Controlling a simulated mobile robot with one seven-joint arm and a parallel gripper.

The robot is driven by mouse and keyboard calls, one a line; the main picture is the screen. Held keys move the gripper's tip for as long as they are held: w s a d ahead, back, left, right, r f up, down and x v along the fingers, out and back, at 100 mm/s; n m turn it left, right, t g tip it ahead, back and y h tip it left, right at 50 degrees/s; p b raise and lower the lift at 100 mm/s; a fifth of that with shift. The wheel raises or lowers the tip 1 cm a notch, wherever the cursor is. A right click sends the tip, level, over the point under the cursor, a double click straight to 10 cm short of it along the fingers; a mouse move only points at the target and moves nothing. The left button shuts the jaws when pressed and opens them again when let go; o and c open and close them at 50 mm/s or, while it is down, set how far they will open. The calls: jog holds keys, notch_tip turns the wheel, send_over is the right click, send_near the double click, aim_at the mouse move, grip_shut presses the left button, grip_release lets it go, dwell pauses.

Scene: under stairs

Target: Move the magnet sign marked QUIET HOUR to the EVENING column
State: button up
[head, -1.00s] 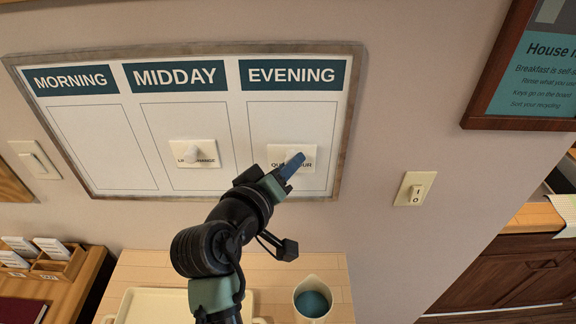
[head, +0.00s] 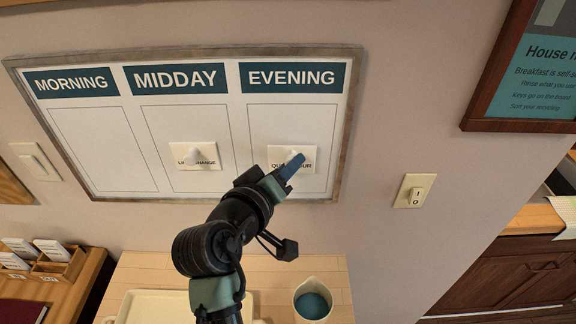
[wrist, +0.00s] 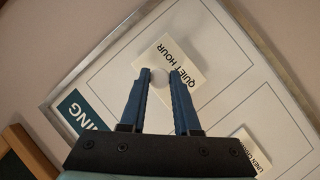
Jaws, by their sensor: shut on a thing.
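The QUIET HOUR magnet sign (head: 307,157) is a white card with a pale knob, lying against the board inside the EVENING column (head: 291,116). My gripper (head: 299,160) covers part of its lettering. In the wrist view the sign (wrist: 184,55) reads QUIET HOUR, and the blue fingers of my gripper (wrist: 160,76) are shut on its round knob. The EVENING header (head: 293,75) is at the right of the board. I cannot tell whether the card touches the board.
A second sign (head: 196,156), partly legible as "CHANGE", sits in the MIDDAY column. The MORNING column (head: 103,150) is bare. A tray and a jug (head: 313,298) stand below.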

grip_shut()
jog(key=shift+w, duration=0.35)
jog(key=o, duration=1.2)
grip_release()
jog(key=shift+c, duration=0.2)
jog(key=s+p, duration=0.1)
jog(key=s, duration=0.5)
